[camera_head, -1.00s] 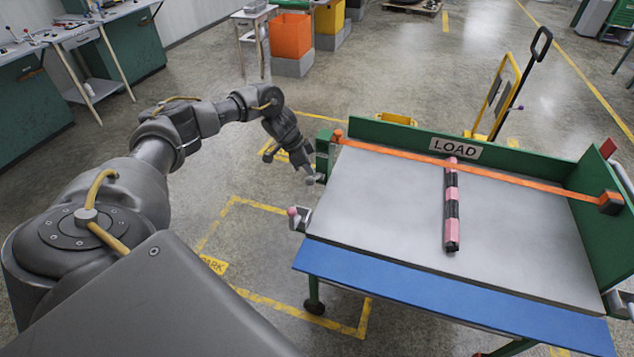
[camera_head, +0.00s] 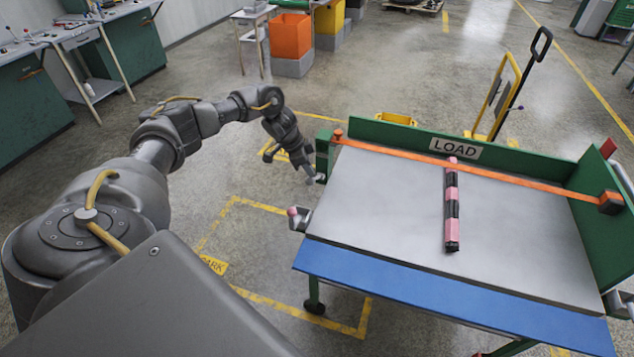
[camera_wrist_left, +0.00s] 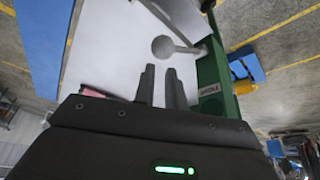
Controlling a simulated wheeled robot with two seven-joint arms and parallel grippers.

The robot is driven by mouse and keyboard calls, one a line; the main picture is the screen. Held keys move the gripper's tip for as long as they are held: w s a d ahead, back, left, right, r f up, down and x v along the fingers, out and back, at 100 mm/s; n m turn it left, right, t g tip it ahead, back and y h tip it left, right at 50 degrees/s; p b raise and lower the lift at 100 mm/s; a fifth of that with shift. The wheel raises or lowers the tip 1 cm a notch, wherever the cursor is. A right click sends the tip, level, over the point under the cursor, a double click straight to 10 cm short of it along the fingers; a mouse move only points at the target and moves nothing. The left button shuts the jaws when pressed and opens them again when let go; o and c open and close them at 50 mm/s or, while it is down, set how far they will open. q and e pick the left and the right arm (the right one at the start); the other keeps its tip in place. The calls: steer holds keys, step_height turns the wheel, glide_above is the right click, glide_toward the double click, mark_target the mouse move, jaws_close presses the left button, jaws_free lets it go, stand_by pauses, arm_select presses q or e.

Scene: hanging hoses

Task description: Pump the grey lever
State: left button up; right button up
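The grey lever shows in the left wrist view as a round grey knob (camera_wrist_left: 163,47) on a rod that runs right to the green frame. In the head view it is small and largely hidden by my gripper beside the green post (camera_head: 323,155). My left gripper (camera_head: 309,178) is at the cart's left side, pointing down and right. In the left wrist view its two fingers (camera_wrist_left: 161,70) are a little apart with an empty gap between them. The knob appears just beyond the fingertips; whether they touch is unclear. My right gripper is not in view.
A yellow hand truck (camera_head: 497,95) stands behind.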

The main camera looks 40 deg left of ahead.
mark_target(308, 182)
arm_select(q)
steer(key=shift+f, duration=0.25)
steer(key=shift+f+b, duration=0.4)
steer(key=shift+f, duration=0.1)
steer(key=shift+f, duration=0.1)
steer(key=shift+s+d+f, duration=0.15)
steer(key=shift+s+f, duration=0.2)
steer(key=shift+f, duration=0.3)
steer(key=shift+s+d+f, duration=0.1)
steer(key=shift+s+f, duration=0.25)
steer(key=shift+f, duration=0.35)
